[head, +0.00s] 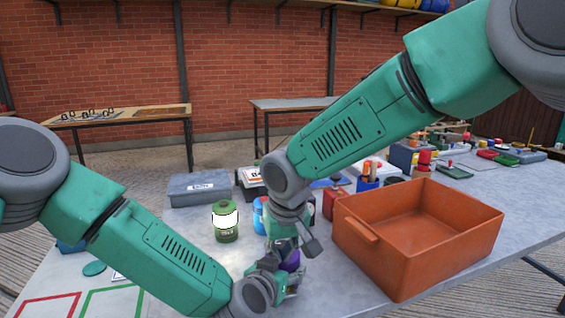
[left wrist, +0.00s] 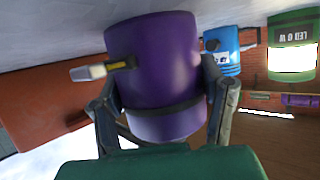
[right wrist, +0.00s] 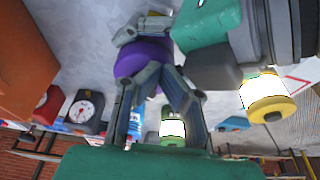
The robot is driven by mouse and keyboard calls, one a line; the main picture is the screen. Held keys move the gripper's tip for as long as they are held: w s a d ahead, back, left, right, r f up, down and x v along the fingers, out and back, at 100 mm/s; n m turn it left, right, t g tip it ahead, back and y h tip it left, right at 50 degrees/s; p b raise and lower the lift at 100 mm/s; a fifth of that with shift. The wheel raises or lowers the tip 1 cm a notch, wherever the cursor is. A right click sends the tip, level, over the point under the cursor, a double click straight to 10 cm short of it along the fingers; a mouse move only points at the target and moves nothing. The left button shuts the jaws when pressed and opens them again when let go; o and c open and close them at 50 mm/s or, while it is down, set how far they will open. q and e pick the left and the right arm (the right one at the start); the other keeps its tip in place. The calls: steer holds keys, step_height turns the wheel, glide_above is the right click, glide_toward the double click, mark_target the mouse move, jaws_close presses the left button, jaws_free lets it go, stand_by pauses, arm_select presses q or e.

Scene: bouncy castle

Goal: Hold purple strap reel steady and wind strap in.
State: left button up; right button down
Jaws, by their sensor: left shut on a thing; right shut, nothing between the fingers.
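The purple strap reel (head: 291,263) shows only partly in the head view, low between my two grippers. In the left wrist view the reel (left wrist: 155,58) is a large purple cylinder with a dark band. A dark stub with a pale tip (left wrist: 98,70) sticks out from its side. My left gripper (head: 284,279) is shut on the reel, one finger on each side. My right gripper (head: 295,240) is just above it. In the right wrist view its fingers are shut and empty, close to the reel (right wrist: 143,58); I cannot tell whether they touch. No loose strap is clearly visible.
An orange bin (head: 469,222) stands right of the grippers. A green lantern (head: 225,232) and a blue container (head: 259,217) stand to their left and behind. A grey box (head: 200,188) is farther back. Red and green outlined squares (head: 112,302) mark the front left of the table.

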mark_target(293, 260)
steer(key=shift+w+v, duration=0.2)
steer(key=shift+v, duration=0.75)
steer(key=shift+w+v, duration=0.25)
steer(key=shift+v, duration=0.7)
steer(key=shift+w+v, duration=0.2)
steer(key=shift+v, duration=0.75)
steer(key=shift+a+r, duration=0.15)
steer(key=shift+r, duration=0.05)
steer(key=shift+w+d+r, duration=0.2)
steer(key=shift+w+d, duration=0.1)
steer(key=shift+d, duration=0.3)
steer(key=shift+w+d+r, duration=0.2)
steer(key=shift+w+d, duration=0.1)
steer(key=shift+d, duration=0.25)
steer(key=shift+s+d+x, duration=0.1)
steer(key=shift+s+x, duration=0.15)
steer(key=shift+x, duration=0.85)
steer(key=shift+s+d+x, duration=0.1)
steer(key=shift+s+x, duration=0.15)
steer(key=shift+x, duration=0.9)
steer(key=shift+s+d+x, duration=0.1)
steer(key=shift+s+x, duration=0.15)
steer(key=shift+x, duration=0.85)
steer(key=shift+f, duration=0.2)
steer(key=shift+w+a, duration=0.1)
steer(key=shift+a, duration=0.05)
steer(key=shift+a, duration=0.2)
steer(key=shift+s+a, duration=0.3)
steer(key=shift+a, duration=0.3)
